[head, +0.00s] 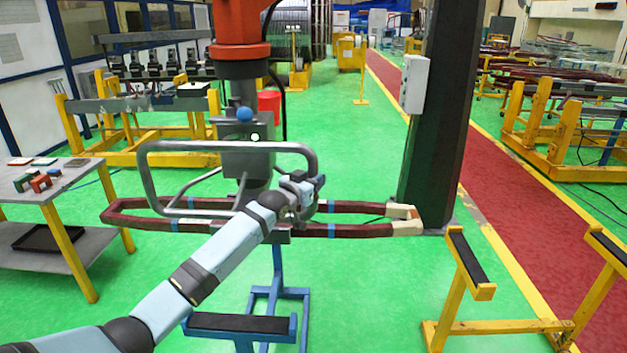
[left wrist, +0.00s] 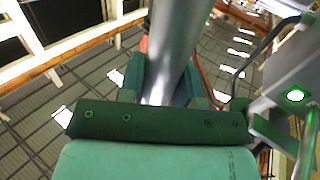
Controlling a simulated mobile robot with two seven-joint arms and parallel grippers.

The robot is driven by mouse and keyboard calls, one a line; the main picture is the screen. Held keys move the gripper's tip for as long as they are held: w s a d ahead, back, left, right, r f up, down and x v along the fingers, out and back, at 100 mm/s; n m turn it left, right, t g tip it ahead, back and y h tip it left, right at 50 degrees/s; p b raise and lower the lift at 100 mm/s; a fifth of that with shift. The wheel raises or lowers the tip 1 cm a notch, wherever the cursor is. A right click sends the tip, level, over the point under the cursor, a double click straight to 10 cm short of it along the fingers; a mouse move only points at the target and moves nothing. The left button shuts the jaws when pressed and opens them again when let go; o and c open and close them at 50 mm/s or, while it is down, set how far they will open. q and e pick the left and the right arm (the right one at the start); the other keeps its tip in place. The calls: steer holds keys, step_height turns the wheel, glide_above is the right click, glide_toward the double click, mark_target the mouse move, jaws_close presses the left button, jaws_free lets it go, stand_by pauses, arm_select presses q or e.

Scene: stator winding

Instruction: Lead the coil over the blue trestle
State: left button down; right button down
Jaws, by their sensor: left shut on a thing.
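The coil (head: 375,231) is a long dark-red loop with blue bands and pale right-hand ends. It hangs level under the grey lifting device (head: 249,160), which has a tubular handle (head: 215,146). The blue trestle (head: 276,262) stands in the lower middle, with a black-padded bar (head: 237,323) in front. In the picture the coil crosses above the pads; the height gap is hard to judge. My left gripper (head: 308,185) is shut on the handle's right side. In the left wrist view the metal handle tube (left wrist: 176,45) runs between the jaws. My right gripper is not seen.
A yellow trestle (head: 458,290) with black pads stands at the right. A dark column (head: 440,110) with a grey box rises behind the coil's right end. A grey table (head: 50,180) with small parts is at the left. Green floor is clear between them.

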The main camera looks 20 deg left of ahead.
arm_select(q)
steer(key=shift+r, duration=0.1)
steer(key=c, duration=0.7)
jaws_free()
steer(key=shift+c, duration=0.2)
